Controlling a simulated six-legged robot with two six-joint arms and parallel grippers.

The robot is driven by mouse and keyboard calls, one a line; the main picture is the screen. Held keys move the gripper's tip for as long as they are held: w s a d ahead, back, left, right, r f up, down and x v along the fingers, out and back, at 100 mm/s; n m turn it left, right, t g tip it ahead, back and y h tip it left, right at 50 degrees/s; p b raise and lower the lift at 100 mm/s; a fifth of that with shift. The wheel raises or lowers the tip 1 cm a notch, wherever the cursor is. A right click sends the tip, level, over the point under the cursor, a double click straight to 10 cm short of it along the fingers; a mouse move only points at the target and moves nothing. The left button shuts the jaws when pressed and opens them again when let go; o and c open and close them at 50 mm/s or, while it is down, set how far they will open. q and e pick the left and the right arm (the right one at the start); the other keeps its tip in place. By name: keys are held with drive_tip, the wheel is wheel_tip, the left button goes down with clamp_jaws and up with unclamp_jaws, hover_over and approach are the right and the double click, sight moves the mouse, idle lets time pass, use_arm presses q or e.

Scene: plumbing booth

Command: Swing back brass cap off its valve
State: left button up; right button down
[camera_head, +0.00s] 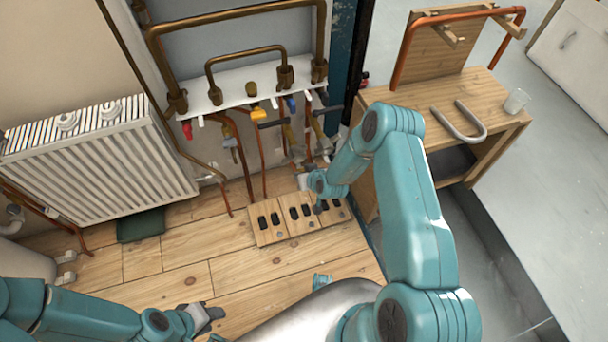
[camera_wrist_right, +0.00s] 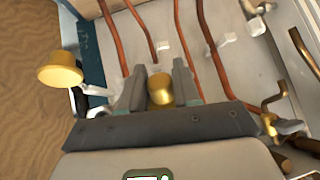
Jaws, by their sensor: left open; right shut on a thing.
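In the right wrist view a small round brass cap (camera_wrist_right: 160,88) sits between the two dark fingers of my right gripper (camera_wrist_right: 160,90), which is shut on it. Whether the cap touches its valve is hidden. A second, larger-looking brass disc (camera_wrist_right: 60,75) stands apart to the left of the fingers. In the head view my right gripper (camera_head: 297,158) is small and partly hidden beside the pipes below the white manifold shelf (camera_head: 225,97). My left gripper (camera_head: 208,316) is open and empty over the wooden floor at the bottom.
A white radiator (camera_head: 100,165) stands at the left. A wooden board with black pieces (camera_head: 270,232) lies on the floor. A wooden bench (camera_head: 475,105) holds a grey U-shaped pipe (camera_head: 478,132) and a glass (camera_head: 516,101). Copper pipes (camera_head: 243,160) run below the shelf.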

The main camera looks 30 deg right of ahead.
drive_tip(key=shift+w, duration=0.15)
drive_tip(key=c, duration=0.9)
unclamp_jaws()
drive_tip(key=shift+r, duration=0.1)
drive_tip(key=shift+s+r, duration=0.3)
drive_tip(key=shift+s, duration=0.1)
drive_tip(key=p+v, duration=0.4)
drive_tip(key=v, duration=1.1)
drive_tip(key=shift+s, duration=0.2)
